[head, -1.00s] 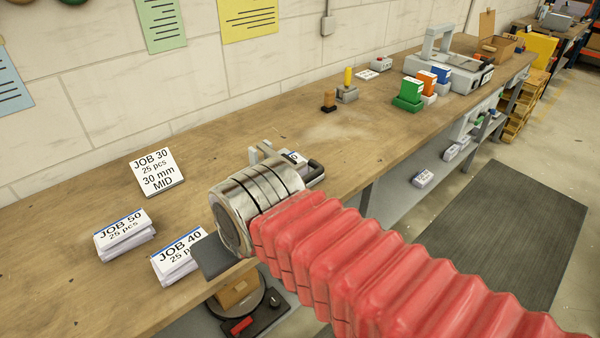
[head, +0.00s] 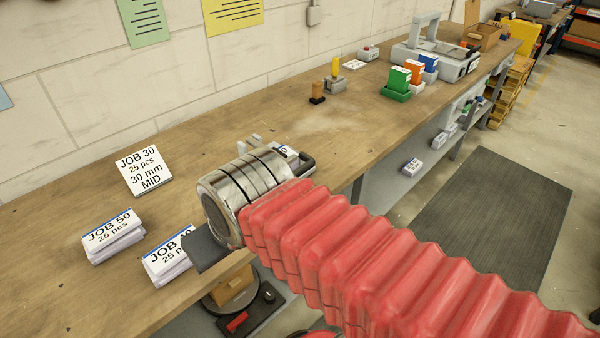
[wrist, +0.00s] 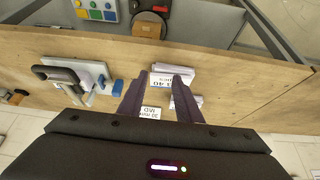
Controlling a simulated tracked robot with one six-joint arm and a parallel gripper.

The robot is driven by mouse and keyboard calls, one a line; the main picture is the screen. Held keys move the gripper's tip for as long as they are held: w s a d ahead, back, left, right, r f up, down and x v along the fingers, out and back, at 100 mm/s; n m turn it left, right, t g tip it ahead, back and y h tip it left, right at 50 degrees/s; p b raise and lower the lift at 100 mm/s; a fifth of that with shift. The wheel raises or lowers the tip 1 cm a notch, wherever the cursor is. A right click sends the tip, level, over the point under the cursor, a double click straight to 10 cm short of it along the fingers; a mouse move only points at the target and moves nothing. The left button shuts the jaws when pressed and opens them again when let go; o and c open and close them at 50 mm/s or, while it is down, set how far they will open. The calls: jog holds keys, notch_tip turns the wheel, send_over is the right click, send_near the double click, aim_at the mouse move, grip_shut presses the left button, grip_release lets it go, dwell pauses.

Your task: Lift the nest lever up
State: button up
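A pale grey fixture (wrist: 92,70) with a black looped handle (wrist: 57,73) and a blue block (wrist: 118,88) lies left of my gripper in the wrist view. In the head view its black handle (head: 307,161) and grey upright pieces (head: 250,143) show behind my metal wrist, which hides most of it. I cannot tell which part is the nest lever. My gripper (wrist: 160,84) is open, with its two dark fingers apart and nothing held. It is over the bench beside the fixture, and the JOB 40 stack (wrist: 174,81) shows beyond its fingertips.
The JOB 30 card (head: 144,170), JOB 50 stack (head: 112,235) and JOB 40 stack (head: 167,256) are on the wooden bench (head: 60,300). Coloured boxes (head: 400,78) and a grey machine (head: 430,55) stand farther along. The wall is behind; the bench middle is mostly clear.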

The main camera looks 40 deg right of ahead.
jog(key=shift+o, duration=0.7)
jog(key=shift+d, duration=0.1)
jog(key=m+t, duration=1)
jog(key=m, duration=0.8)
send_near(301, 174)
jog(key=s, duration=0.2)
jog(key=shift+s+d+r+y, duration=0.25)
jog(key=shift+s+r+y, duration=0.05)
jog(key=shift+x, duration=6.9)
